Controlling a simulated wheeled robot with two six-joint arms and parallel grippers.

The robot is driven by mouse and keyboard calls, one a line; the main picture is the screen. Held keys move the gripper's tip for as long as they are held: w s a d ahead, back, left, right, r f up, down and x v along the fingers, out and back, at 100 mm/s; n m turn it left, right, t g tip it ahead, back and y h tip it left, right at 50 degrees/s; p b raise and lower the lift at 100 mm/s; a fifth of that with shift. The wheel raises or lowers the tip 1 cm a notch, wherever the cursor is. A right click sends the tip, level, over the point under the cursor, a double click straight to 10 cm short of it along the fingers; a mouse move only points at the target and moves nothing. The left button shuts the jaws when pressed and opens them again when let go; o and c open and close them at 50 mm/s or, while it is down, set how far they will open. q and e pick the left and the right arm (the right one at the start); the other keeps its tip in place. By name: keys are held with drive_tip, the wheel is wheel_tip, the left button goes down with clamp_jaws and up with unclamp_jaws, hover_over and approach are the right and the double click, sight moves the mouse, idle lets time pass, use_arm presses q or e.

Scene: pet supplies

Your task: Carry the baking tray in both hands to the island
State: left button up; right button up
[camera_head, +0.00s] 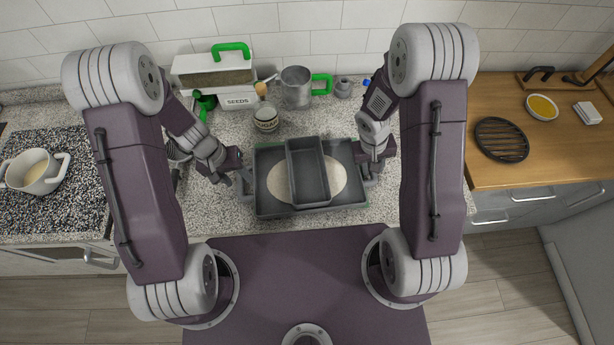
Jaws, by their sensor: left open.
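The dark grey baking tray (268,203) lies on the speckled counter in front of me. A dark loaf pan (308,172) stands across its middle, over a pale round thing (278,180) whose centre is hidden. My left gripper (241,186) is open at the tray's left end, beside the handle. My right gripper (369,178) is at the tray's right end; its fingers are small and partly hidden by my wrist, so I cannot tell whether they hold the handle. I cannot tell which surface is the island.
Behind the tray stand a seeds box (222,80), a jar (265,118) and a metal jug (297,88) with a green handle. A white pot (36,172) is at the far left. The wooden worktop (500,98) at right holds a black round rack (502,139) and a yellow-filled bowl (542,107).

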use_arm(q)
drive_tip(key=shift+d+f, duration=0.15)
drive_tip(key=shift+f, duration=0.45)
use_arm(e)
drive_tip(key=shift+d+f, duration=0.15)
drive_tip(key=shift+f, duration=0.5)
use_arm(q)
drive_tip(key=shift+w+f, duration=0.1)
drive_tip(key=shift+f, duration=0.05)
use_arm(e)
drive_tip(key=shift+w+f, duration=0.1)
drive_tip(key=shift+f, duration=0.05)
use_arm(q)
drive_tip(key=c, duration=0.7)
use_arm(e)
clamp_jaws()
use_arm(q)
clamp_jaws()
